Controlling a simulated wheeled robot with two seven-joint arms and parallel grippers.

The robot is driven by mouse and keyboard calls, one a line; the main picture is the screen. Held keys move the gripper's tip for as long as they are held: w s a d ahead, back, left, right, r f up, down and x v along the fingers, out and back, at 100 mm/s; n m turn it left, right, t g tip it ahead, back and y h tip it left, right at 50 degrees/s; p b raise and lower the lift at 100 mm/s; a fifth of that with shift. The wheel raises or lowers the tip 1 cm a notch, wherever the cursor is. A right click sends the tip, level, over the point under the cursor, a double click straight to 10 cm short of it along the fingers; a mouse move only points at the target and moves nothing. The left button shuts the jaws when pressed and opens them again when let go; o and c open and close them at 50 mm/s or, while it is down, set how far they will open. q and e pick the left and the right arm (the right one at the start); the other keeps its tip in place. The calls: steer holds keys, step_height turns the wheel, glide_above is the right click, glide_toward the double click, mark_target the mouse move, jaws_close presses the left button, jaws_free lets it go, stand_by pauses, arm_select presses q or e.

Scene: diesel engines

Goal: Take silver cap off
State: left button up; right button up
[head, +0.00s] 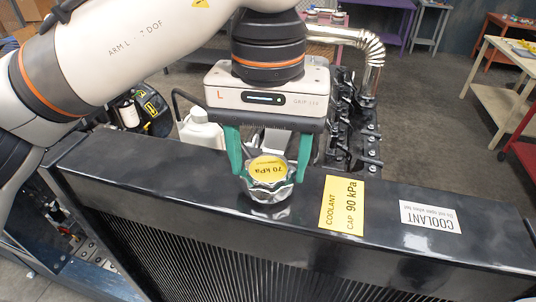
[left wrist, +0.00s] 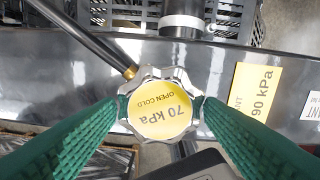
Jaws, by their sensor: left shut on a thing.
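The silver cap (head: 268,176) has a lobed rim and a yellow "70 kPa" label. It is at the filler neck on top of the black radiator (head: 150,178); I cannot tell whether it is seated or slightly raised. My left gripper (head: 266,172) comes from above with its green fingers on either side of the cap, shut on it. In the left wrist view the cap (left wrist: 162,103) sits between both fingertips (left wrist: 160,106), its "OPEN COLD" label visible. My right gripper is not in view.
A yellow "COOLANT CAP 90 kPa" label (head: 342,206) and a white coolant label (head: 431,216) are on the radiator top. A white bottle (head: 202,130) and the engine (head: 350,120) with a silver pipe (head: 365,45) stand behind. Tables (head: 500,80) are at the back right.

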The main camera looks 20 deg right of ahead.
mark_target(269, 168)
arm_select(q)
steer(key=n+b, duration=0.1)
steer(key=n, duration=0.4)
steer(key=shift+f+n+b, duration=0.15)
steer(key=shift+n+b, duration=0.2)
steer(key=shift+n, duration=0.05)
steer(key=shift+r, duration=0.2)
steer(key=shift+r+p, duration=0.15)
steer(key=shift+p, duration=0.2)
steer(key=shift+r+p, duration=2.25)
steer(key=shift+r, duration=0.75)
